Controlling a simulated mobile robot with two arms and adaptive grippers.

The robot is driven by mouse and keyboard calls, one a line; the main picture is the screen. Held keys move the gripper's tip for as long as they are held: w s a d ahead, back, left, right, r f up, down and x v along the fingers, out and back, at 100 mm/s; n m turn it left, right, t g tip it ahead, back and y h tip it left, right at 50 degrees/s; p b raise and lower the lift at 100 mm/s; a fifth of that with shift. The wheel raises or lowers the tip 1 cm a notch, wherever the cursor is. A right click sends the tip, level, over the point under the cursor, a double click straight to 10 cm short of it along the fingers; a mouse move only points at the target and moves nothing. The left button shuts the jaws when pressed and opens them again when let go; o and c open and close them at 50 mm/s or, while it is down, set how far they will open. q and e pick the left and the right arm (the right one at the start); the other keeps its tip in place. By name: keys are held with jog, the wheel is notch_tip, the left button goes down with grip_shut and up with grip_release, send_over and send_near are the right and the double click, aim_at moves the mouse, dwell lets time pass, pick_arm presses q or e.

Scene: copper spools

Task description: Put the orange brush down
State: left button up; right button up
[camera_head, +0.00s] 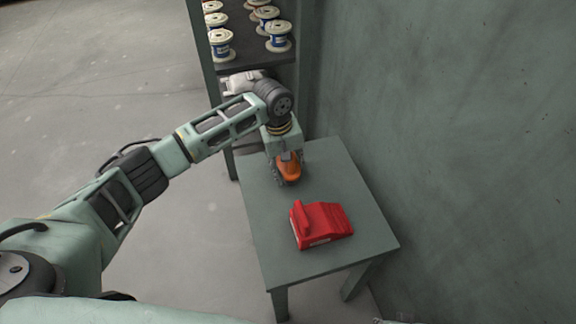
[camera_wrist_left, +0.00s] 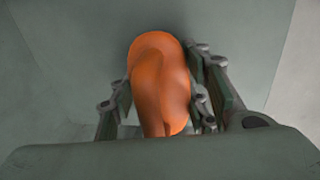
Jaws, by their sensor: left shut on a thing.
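The orange brush (camera_head: 288,168) is in my left gripper (camera_head: 287,178), over the far part of the small grey-green table (camera_head: 262,236). The left wrist view shows the brush (camera_wrist_left: 160,82) close up, between the two fingers of the left gripper (camera_wrist_left: 165,100), which are shut on it. The tabletop fills most of the background there. I cannot tell whether the brush touches the tabletop. My right gripper is in neither view.
A red object (camera_head: 322,224) lies on the near part of the table. A shelf (camera_head: 262,55) with several spools (camera_head: 278,36) stands behind. A wall (camera_head: 460,130) runs along the right.

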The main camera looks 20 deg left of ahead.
aim_at(282, 164)
pick_arm(q)
jog(key=o, duration=1)
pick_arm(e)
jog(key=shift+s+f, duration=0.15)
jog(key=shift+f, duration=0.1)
pick_arm(q)
jog(key=shift+r, duration=0.6)
jog(key=r+p, duration=0.1)
jog(key=r, duration=0.2)
jog(key=a+r+p, duration=0.1)
jog(key=r, duration=0.3)
jog(key=s+r, duration=0.1)
jog(key=r, duration=0.2)
jog(key=shift+a+r+p, duration=0.15)
jog(key=shift+r+p, duration=0.25)
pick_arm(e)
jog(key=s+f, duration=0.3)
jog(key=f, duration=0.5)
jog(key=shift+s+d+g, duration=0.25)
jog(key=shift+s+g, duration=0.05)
